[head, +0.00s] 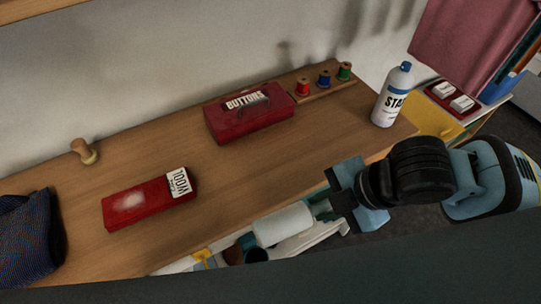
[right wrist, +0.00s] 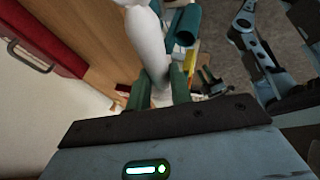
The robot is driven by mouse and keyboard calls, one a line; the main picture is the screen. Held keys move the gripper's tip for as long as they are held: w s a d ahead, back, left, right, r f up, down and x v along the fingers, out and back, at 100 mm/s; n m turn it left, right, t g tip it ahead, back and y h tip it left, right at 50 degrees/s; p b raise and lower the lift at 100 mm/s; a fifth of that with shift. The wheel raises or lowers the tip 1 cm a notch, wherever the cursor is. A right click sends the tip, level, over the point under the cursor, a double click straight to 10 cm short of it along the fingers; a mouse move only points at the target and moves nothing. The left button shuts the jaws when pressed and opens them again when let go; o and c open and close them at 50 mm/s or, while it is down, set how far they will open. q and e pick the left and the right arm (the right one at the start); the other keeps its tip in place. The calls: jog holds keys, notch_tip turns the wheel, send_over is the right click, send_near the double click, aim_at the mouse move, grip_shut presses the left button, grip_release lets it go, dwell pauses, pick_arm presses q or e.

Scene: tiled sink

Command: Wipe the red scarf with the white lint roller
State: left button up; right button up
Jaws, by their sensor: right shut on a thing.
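The red scarf (head: 128,204) lies folded flat on the wooden counter at the left, with a white WOOL label and a pale patch on its top. My right gripper (head: 324,205) is shut on the white lint roller (head: 283,225), at the counter's front edge, right of the scarf and apart from it. The roller's white head points left in the head view. In the right wrist view, the roller (right wrist: 148,40) extends up from between the fingers of the gripper (right wrist: 160,88). My left gripper is not in view.
A red BUTTONS box (head: 248,118), thread spools (head: 324,79) and a white spray can (head: 392,96) stand toward the back and right. A wooden knob-shaped thing (head: 84,151) and dark blue cloth (head: 30,240) are at the left. Counter between scarf and box is clear.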

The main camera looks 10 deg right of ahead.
jog(key=m, duration=0.1)
jog(key=w+f+m+t+h, duration=0.1)
jog(key=w+m, duration=0.1)
jog(key=m, duration=0.1)
jog(key=shift+d+f+t, duration=0.35)
jog(key=shift+d+t, duration=0.05)
jog(key=w+d+r+m+h, duration=0.1)
jog(key=w+d+m+h, duration=0.1)
jog(key=m, duration=0.7)
jog(key=w+d+r+m+h, duration=0.1)
jog(key=d+m+h, duration=0.4)
jog(key=m, duration=0.5)
jog(key=shift+w+r+g+h, duration=0.35)
jog(key=shift+w+h, duration=0.4)
jog(key=shift+h, duration=0.45)
